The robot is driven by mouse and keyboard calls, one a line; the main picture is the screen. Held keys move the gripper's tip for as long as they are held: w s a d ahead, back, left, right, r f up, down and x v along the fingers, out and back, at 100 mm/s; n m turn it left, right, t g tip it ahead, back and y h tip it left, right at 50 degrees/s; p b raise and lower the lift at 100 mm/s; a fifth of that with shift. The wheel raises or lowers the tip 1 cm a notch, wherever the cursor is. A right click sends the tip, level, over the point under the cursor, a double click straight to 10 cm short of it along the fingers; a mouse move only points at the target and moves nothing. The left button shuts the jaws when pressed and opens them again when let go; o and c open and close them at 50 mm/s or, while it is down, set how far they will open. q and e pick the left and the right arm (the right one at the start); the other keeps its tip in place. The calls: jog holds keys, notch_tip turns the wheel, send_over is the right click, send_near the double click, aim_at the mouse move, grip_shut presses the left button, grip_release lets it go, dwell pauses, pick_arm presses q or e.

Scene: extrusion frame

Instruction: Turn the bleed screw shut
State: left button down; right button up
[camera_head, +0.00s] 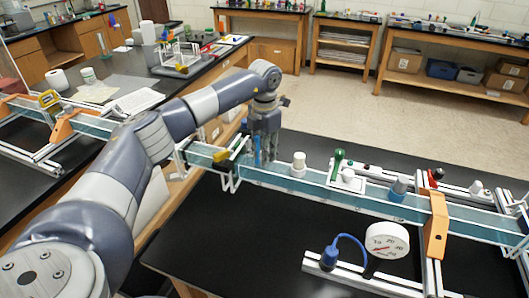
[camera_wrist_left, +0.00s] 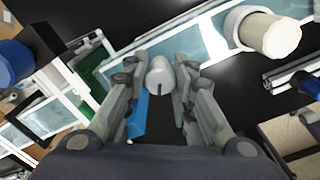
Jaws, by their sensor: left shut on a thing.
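The bleed screw (camera_wrist_left: 160,76) appears to be the grey rounded head with a dark slot in the left wrist view. It sits between the fingertips of my left gripper (camera_wrist_left: 161,92), which is shut on it. In the head view, my left gripper (camera_head: 264,153) points down onto the left part of the light blue channel (camera_head: 322,189) and hides the screw. A blue piece (camera_wrist_left: 139,115) shows beside the left finger in the wrist view. I cannot tell from these frames how far the screw is turned. My right gripper is not in view.
A white capped fitting (camera_head: 299,165) stands just right of the gripper. Beyond it are a green-handled valve (camera_head: 338,164) and a grey-and-blue knob (camera_head: 398,189). A round dial gauge (camera_head: 387,240) and an orange bracket (camera_head: 435,225) stand at the right. The black table (camera_head: 235,243) is clear at front left.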

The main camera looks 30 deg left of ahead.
pick_arm(q)
jog(key=shift+m+b, duration=0.35)
jog(key=shift+m, duration=0.85)
jog(key=m, duration=0.3)
jog(key=shift+m+b, duration=0.3)
jog(key=shift+b, duration=0.05)
jog(key=m, duration=0.5)
jog(key=shift+r+m+b, duration=0.15)
jog(key=shift+m+b, duration=0.15)
jog(key=shift+b, duration=0.05)
jog(key=c, duration=1.3)
grip_release()
jog(key=shift+c, duration=0.2)
